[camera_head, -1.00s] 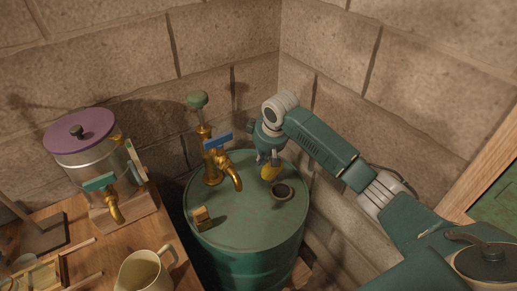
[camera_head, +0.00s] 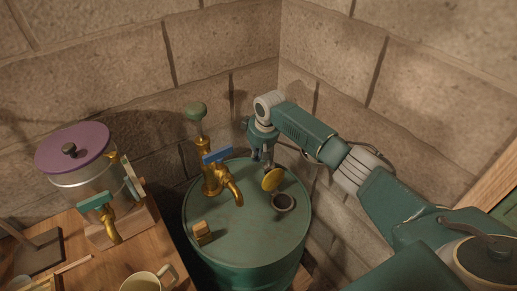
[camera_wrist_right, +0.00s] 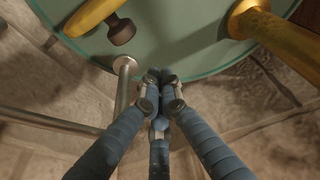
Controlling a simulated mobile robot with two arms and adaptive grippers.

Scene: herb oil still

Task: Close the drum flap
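The green drum (camera_head: 235,245) stands in the corner. Its round dark-rimmed opening (camera_head: 283,202) is uncovered on the right of the lid. The yellow round flap (camera_head: 272,180) stands raised at the opening's far edge; it seems to show edge-on in the wrist view (camera_wrist_right: 90,14), with a dark knob (camera_wrist_right: 122,30) on it. My right gripper (camera_head: 264,160) is just behind and above the flap. In the wrist view my right gripper's fingertips (camera_wrist_right: 160,80) are together with nothing between them, apart from the flap in the picture. My left gripper is out of view.
A brass tap (camera_head: 215,180) with a blue handle rises left of the flap, close to my gripper. A small brass block (camera_head: 202,232) is on the lid. A metal rod (camera_wrist_right: 122,85) passes beside my fingers. A wooden table (camera_head: 75,250) holds a purple-lidded pot (camera_head: 75,150) and a jug (camera_head: 145,283).

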